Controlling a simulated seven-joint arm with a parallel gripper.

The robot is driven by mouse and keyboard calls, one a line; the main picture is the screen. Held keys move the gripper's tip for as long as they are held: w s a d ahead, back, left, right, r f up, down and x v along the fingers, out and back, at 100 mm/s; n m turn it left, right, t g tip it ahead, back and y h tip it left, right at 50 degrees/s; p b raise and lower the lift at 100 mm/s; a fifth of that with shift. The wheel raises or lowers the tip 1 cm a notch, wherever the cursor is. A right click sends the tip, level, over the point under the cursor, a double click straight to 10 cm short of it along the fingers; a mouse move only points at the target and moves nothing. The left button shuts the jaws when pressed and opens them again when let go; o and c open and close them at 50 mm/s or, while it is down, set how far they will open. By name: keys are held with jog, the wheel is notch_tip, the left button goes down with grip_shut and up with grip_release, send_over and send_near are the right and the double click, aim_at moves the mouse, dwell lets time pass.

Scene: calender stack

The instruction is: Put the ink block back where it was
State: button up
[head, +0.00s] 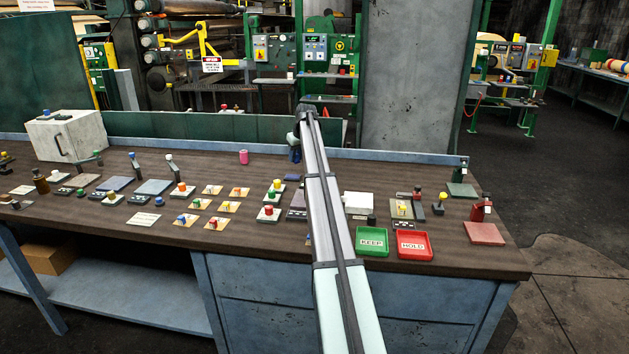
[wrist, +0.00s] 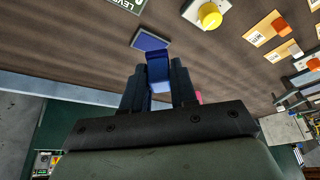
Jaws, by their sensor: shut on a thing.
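My gripper (wrist: 157,82) is shut on a blue block (wrist: 158,66), which I take to be the ink block, and holds it between both fingers. A small flat blue pad (wrist: 149,40) lies on the bench just beyond the block in the wrist view. I cannot tell the height of the block over the bench. In the head view my gripper (head: 295,150) is at the back of the bench, partly hidden by my arm. The blue pad (head: 292,178) shows just below it there.
A pink cylinder (head: 244,157) stands to the left at the back of the brown bench. A yellow knob on a white plate (wrist: 209,15) is near the pad. A green KEEP tray (head: 372,254) and a red HOLD tray (head: 413,257) sit at the front right.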

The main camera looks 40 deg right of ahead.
jog(key=w+d+f, duration=0.1)
jog(key=d, duration=0.9)
jog(key=shift+f, duration=5)
jog(key=o, duration=0.9)
jog(key=shift+f, duration=0.15)
jog(key=shift+o, duration=0.2)
jog(key=v, duration=1.2)
